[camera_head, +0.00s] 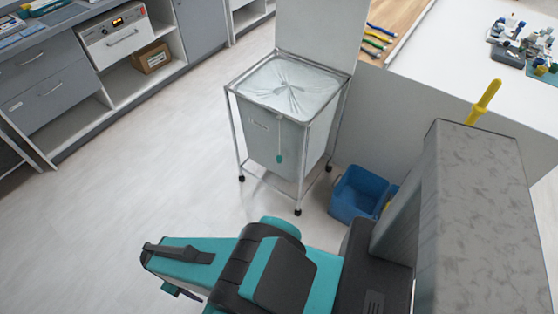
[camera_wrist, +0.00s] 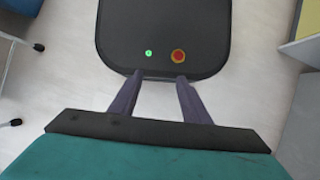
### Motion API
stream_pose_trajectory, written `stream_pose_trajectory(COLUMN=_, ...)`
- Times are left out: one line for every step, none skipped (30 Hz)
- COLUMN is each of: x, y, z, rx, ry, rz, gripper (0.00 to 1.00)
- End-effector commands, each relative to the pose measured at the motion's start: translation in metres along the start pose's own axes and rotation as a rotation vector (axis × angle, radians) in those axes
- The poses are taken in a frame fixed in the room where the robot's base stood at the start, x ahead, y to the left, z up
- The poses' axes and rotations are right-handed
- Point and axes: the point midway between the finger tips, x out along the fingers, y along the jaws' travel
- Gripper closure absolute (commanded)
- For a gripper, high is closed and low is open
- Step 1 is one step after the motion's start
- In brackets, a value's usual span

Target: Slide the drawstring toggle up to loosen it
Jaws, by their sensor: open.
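A teal drawstring toggle (camera_head: 279,158) hangs near the lower end of a pale cord (camera_head: 279,130) on the front of a wheeled laundry hamper (camera_head: 262,140) in the head view. The hamper's pale bag top (camera_head: 290,78) is gathered into folds at its middle. My gripper (camera_wrist: 160,75) is open and empty in the wrist view, its two dark fingers apart. The toggle does not show in the wrist view. In the head view my folded arm is in front, and the fingers cannot be made out.
A raised pale lid (camera_head: 320,25) stands behind the hamper. A blue bin (camera_head: 358,193) sits on the floor right of it. A white counter (camera_head: 460,75) is at right, and grey cabinets (camera_head: 50,85) line the left. The floor (camera_head: 165,165) left of the hamper is clear.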

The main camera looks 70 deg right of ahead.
Motion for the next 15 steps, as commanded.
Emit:
stream_pose_trajectory(x=0.002, y=0.008, z=-0.013, rx=0.028, ry=0.014, rz=-0.004, gripper=0.57)
stream_pose_trajectory(x=0.000, y=0.016, z=-0.019, rx=0.046, ry=0.022, rz=-0.004, gripper=0.57)
stream_pose_trajectory(x=-0.001, y=0.024, z=-0.027, rx=0.074, ry=0.033, rz=-0.007, gripper=0.57)
stream_pose_trajectory(x=-0.003, y=0.029, z=-0.034, rx=0.098, ry=0.043, rz=-0.010, gripper=0.57)
stream_pose_trajectory(x=-0.005, y=0.035, z=-0.041, rx=0.124, ry=0.052, rz=-0.013, gripper=0.57)
stream_pose_trajectory(x=-0.008, y=0.044, z=-0.050, rx=0.160, ry=0.065, rz=-0.018, gripper=0.57)
stream_pose_trajectory(x=-0.010, y=0.051, z=-0.057, rx=0.189, ry=0.075, rz=-0.021, gripper=0.57)
stream_pose_trajectory(x=-0.012, y=0.059, z=-0.063, rx=0.217, ry=0.085, rz=-0.023, gripper=0.57)
stream_pose_trajectory(x=-0.016, y=0.069, z=-0.072, rx=0.256, ry=0.099, rz=-0.027, gripper=0.57)
stream_pose_trajectory(x=-0.018, y=0.077, z=-0.078, rx=0.285, ry=0.109, rz=-0.030, gripper=0.57)
stream_pose_trajectory(x=-0.021, y=0.086, z=-0.084, rx=0.315, ry=0.119, rz=-0.033, gripper=0.57)
stream_pose_trajectory(x=-0.024, y=0.097, z=-0.091, rx=0.353, ry=0.132, rz=-0.037, gripper=0.57)
stream_pose_trajectory(x=-0.027, y=0.105, z=-0.096, rx=0.383, ry=0.143, rz=-0.040, gripper=0.57)
stream_pose_trajectory(x=-0.029, y=0.115, z=-0.101, rx=0.413, ry=0.152, rz=-0.043, gripper=0.57)
stream_pose_trajectory(x=-0.033, y=0.127, z=-0.107, rx=0.452, ry=0.165, rz=-0.045, gripper=0.57)
